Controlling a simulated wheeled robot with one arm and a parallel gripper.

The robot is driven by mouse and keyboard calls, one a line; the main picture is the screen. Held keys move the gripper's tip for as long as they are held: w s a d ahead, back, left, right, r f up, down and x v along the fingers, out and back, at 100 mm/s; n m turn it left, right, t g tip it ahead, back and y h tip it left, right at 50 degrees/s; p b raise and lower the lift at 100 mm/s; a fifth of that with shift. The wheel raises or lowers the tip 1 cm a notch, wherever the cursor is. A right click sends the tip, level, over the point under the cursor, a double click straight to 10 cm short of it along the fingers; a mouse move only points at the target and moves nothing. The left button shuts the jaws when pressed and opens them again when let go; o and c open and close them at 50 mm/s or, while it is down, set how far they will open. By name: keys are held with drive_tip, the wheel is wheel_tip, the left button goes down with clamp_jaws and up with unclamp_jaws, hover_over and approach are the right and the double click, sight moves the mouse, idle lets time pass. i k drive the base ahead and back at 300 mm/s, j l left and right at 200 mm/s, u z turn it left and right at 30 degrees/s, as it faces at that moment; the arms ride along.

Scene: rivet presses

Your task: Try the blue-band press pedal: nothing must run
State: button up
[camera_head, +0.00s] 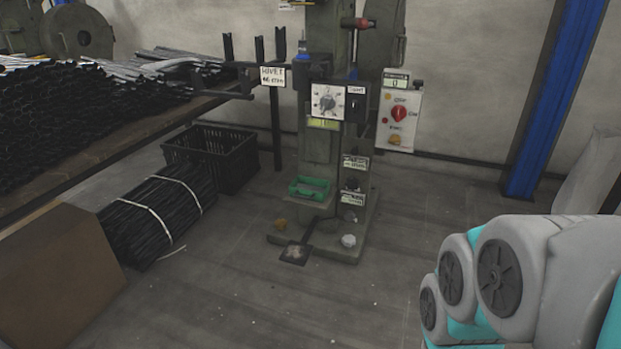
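A grey-green rivet press (319,150) stands in the middle by the wall. A small blue piece (303,51) shows at its upper left; I cannot tell whether it is a band. A dark pedal plate (294,254) with a pale worn patch lies on the floor at the front of the press base. Nothing rests on it. A light control box (397,118) with a red rotary knob (399,113) and a small display hangs at the press's right. My gripper is not in view; only my grey and teal arm links show at the lower right.
A green tray (309,188) sits low on the press. A black crate (211,155), a strapped bundle of dark tubes (160,213) and a brown box (62,270) stand at left, by a table (110,138) piled with tubes. The floor in front is mostly clear. A blue post (553,100) stands right.

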sight(298, 254)
drive_tip(key=i+j+u, duration=0.1)
drive_tip(key=i+u, duration=0.2)
drive_tip(key=i, duration=0.2)
drive_tip(key=i+u, duration=0.3)
drive_tip(key=i, duration=0.15)
